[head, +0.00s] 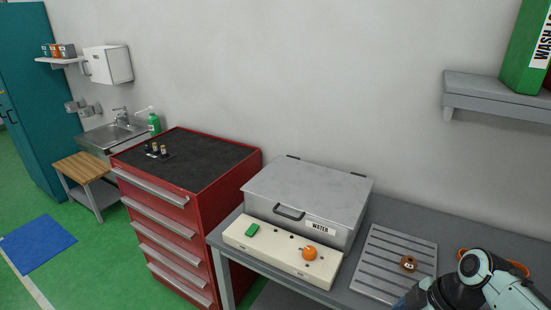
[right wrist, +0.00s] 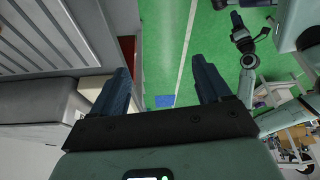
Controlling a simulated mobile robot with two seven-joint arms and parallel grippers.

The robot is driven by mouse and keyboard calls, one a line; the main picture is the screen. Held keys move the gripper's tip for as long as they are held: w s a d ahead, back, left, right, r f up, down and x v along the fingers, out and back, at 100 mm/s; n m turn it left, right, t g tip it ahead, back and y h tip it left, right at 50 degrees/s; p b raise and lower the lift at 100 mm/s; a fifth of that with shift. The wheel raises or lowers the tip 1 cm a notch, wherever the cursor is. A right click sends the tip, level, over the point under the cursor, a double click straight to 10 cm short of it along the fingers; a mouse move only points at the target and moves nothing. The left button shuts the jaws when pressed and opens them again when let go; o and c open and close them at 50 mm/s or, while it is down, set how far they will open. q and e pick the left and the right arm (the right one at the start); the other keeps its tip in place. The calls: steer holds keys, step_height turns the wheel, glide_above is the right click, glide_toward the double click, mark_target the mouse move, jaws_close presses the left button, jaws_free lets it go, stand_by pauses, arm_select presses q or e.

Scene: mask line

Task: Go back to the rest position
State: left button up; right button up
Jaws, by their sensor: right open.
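My right gripper (right wrist: 163,82) is open in the right wrist view, with two dark fingers wide apart and nothing between them. Green floor shows beyond it. In the head view, my right arm comes in at the bottom right, over the right part of the grey bench (head: 395,212); its fingertips cannot be made out there. My left arm does not show in the head view. In the right wrist view, what looks like my left gripper (right wrist: 238,22) is small and dark at the upper right; its opening is too small to tell.
On the bench are a lidded metal bath (head: 318,188), a cream control panel (head: 276,253) with an orange knob (head: 309,253), and a ribbed plate (head: 382,262) holding a small brown round piece (head: 408,263). A red drawer cabinet (head: 222,178) stands left. A wall shelf (head: 490,94) holds a green box.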

steer(key=a+f+m+g, duration=0.1)
steer(key=a+f+m, duration=0.25)
steer(key=f, duration=0.95)
steer(key=a+f+m+g, duration=0.15)
steer(key=f+m, duration=0.25)
steer(key=f, duration=0.9)
arm_select(q)
steer(key=w+r+p, duration=0.1)
steer(key=r+p, duration=0.1)
steer(key=shift+w+d+r, duration=0.2)
steer(key=shift+w+r, duration=0.1)
steer(key=shift+w, duration=0.05)
arm_select(e)
steer(key=s+a+f+m, duration=0.4)
steer(key=s+f+m, duration=0.1)
steer(key=s+f, duration=0.3)
steer(key=s+a+f+m, duration=0.5)
steer(key=s+f, duration=0.3)
steer(key=s, duration=0.2)
steer(key=shift+s+a+f, duration=0.15)
steer(key=shift+s, duration=0.05)
